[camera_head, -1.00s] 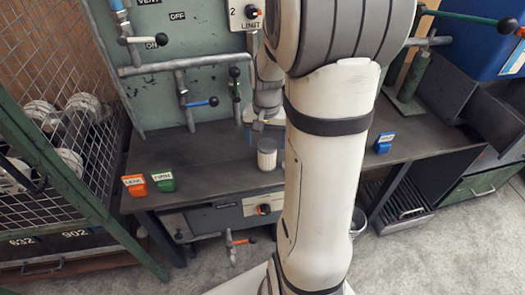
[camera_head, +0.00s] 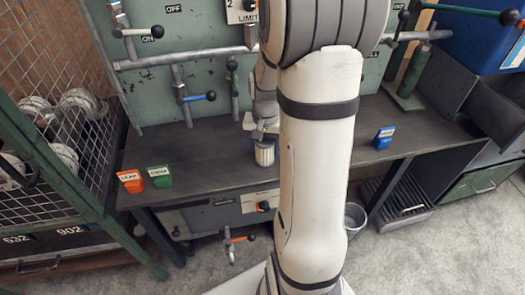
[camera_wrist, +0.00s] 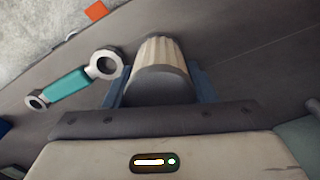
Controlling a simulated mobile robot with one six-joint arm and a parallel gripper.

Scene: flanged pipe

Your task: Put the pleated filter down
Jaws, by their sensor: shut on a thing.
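The pleated filter (camera_head: 265,153), pale with vertical ribs, is upright at the front of the dark workbench (camera_head: 215,160) in the head view. My gripper (camera_head: 263,134) is above it and hides its top. In the wrist view, the filter (camera_wrist: 160,55) with its grey end cap is between the blue fingers of my gripper (camera_wrist: 158,85), which is shut on it. I cannot tell whether the filter's lower end touches the bench.
A teal-handled ring wrench (camera_wrist: 72,82) lies close beside the filter in the wrist view. Orange (camera_head: 131,181) and green (camera_head: 159,177) labelled blocks are left on the bench, a blue one (camera_head: 384,137) right. Valve pipes (camera_head: 183,95) rise behind. Bench between green block and filter is clear.

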